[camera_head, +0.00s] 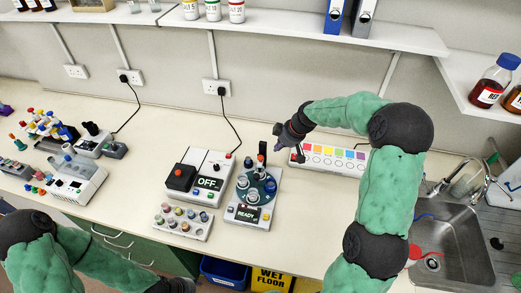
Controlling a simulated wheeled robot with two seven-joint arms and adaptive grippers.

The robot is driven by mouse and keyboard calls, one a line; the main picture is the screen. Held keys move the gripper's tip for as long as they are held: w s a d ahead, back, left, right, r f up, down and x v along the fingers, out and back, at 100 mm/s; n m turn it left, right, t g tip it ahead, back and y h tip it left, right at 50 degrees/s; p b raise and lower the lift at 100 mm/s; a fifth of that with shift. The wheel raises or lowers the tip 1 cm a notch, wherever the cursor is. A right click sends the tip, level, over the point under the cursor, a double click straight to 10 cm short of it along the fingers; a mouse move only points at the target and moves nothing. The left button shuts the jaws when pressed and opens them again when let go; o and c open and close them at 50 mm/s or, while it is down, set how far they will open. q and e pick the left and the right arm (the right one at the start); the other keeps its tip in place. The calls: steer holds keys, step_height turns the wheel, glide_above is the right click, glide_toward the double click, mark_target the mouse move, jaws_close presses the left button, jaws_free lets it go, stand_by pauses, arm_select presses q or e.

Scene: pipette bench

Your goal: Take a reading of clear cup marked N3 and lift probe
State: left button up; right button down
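A device with a READY display (246,214) stands at the middle of the bench. It carries a dark round turntable with small cups and an upright post with an orange-red part (262,158), which may be the probe. No N3 mark is legible, so I cannot tell which cup is that one. My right gripper (277,142) is just above and right of the post, small and dark; I cannot tell whether its fingers are open or touch anything.
A device reading OFF (208,183) stands left of the READY device. A rack of capped vials (182,221) lies in front. A colour-chart strip (334,158) lies behind my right arm. A sink (452,245) is at right. Bare bench shows between the left equipment and the OFF device.

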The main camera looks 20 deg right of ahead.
steer(key=shift+v, duration=1.9)
steer(key=shift+f, duration=0.1)
